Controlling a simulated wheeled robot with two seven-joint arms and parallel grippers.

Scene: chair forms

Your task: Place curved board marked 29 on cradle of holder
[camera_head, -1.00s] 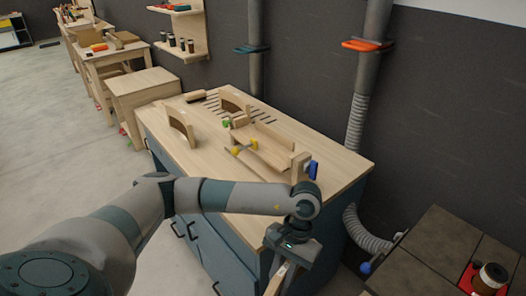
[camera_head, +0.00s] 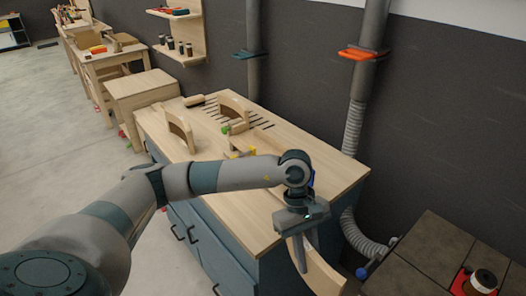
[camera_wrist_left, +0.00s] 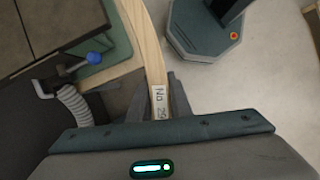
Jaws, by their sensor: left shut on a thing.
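The curved board marked 29 (camera_head: 322,272) is a pale wooden arc below my left gripper (camera_head: 304,250), off the near right end of the bench. In the left wrist view its edge (camera_wrist_left: 152,45) runs up between the two fingers, and its white label reads "No 29" (camera_wrist_left: 160,98). My left gripper (camera_wrist_left: 157,92) is shut on it. A low wooden frame that may be the holder (camera_head: 270,142) lies on the bench beyond my arm; my forearm hides much of it, and I cannot make out its cradle. My right gripper is not in view.
A ribbed hose (camera_head: 360,240) and a dark-topped table (camera_head: 440,255) stand at the right.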

